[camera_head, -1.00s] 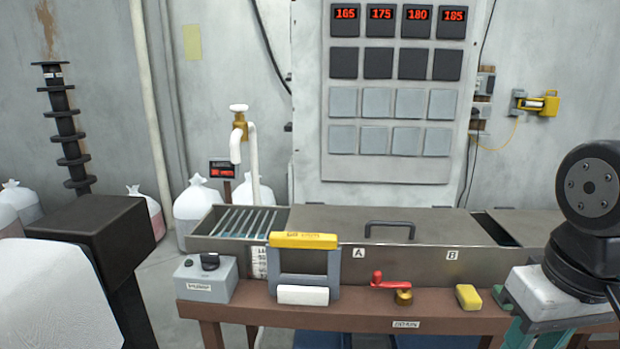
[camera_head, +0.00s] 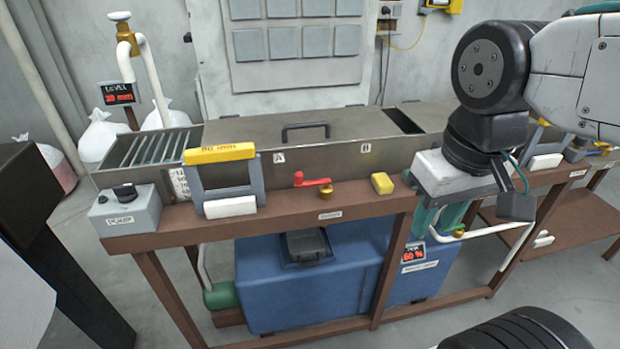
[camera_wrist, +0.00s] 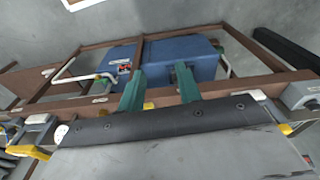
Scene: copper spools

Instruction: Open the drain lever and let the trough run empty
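The red drain lever (camera_head: 312,182) sits with its brass valve (camera_head: 326,190) on the wooden rail in front of the trough, above a small label. Its handle points left, along the rail. The long grey metal trough (camera_head: 345,151) has a closed lid with a dark handle, marks A and B, and an open slatted left end. My gripper (camera_head: 440,228) hangs at the rail to the right of the lever and the yellow block, apart from the lever. Its two green fingers (camera_wrist: 160,72) are spread and empty in the wrist view. I cannot make out the lever there.
A yellow block (camera_head: 382,183) lies right of the lever. A yellow-topped frame (camera_head: 219,153) and a grey pump box (camera_head: 128,214) stand left of it. A blue tank (camera_head: 262,285) sits under the bench. A red-lit level display (camera_head: 117,94) stands behind left.

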